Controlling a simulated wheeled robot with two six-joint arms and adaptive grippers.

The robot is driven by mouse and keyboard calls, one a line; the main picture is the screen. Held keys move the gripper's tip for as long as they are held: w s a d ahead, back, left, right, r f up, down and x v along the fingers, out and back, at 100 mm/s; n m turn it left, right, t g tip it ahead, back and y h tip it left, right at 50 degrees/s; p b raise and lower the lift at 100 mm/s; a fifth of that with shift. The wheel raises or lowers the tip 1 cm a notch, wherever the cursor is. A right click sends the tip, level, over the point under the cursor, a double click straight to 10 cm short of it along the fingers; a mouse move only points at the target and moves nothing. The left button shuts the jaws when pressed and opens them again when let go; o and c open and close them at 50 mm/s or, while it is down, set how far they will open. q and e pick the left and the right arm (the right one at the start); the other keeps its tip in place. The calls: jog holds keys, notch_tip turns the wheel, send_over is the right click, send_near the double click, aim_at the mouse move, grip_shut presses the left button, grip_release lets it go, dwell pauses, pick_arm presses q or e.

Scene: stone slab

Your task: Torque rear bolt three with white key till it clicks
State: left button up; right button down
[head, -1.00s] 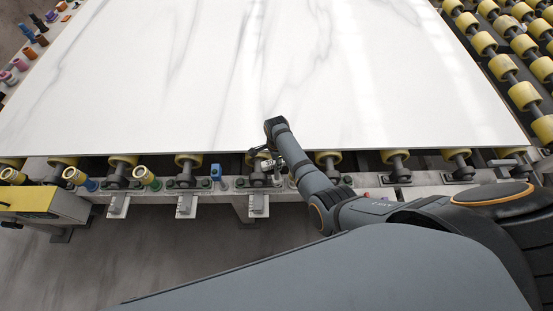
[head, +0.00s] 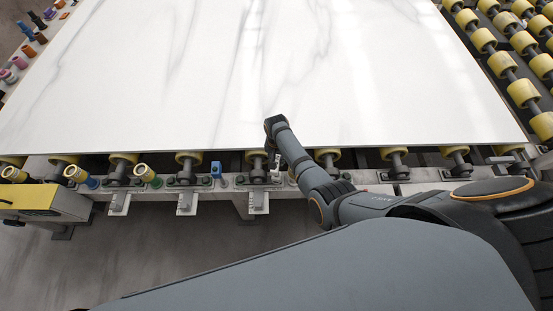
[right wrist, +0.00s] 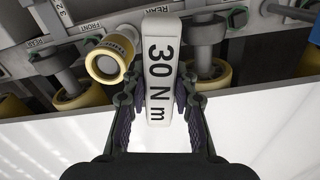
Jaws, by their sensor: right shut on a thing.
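My right gripper (head: 273,160) is over the slab's near edge and the rail in the head view. In the right wrist view its two fingers (right wrist: 160,105) are shut on the white key (right wrist: 160,65), a white block marked "30 N m". The key points away from the gripper, toward the grey rail (right wrist: 200,22). The rail bears printed "REAR" and "FRONT" labels. The key's far end is cut off or hidden, so I cannot tell whether it sits on a bolt. Rear bolt three cannot be picked out. My left gripper is not in view.
A large white marbled slab (head: 200,80) covers the rollers, with yellow rollers (head: 189,158) under its near edge. A yellow-ringed cylinder (right wrist: 108,58) stands close left of the key. A blue tool (head: 216,170) stands on the rail. Grey brackets (head: 186,204) hang below it.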

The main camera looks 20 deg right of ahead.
jog(key=shift+f+b, duration=0.6)
jog(key=shift+f, duration=0.15)
dwell(0.4)
jog(key=m, duration=0.7)
jog(key=shift+w+p, duration=0.1)
jog(key=shift+p, duration=0.3)
jog(key=m, duration=0.7)
jog(key=shift+m, duration=0.3)
jog(key=shift+r, duration=1.75)
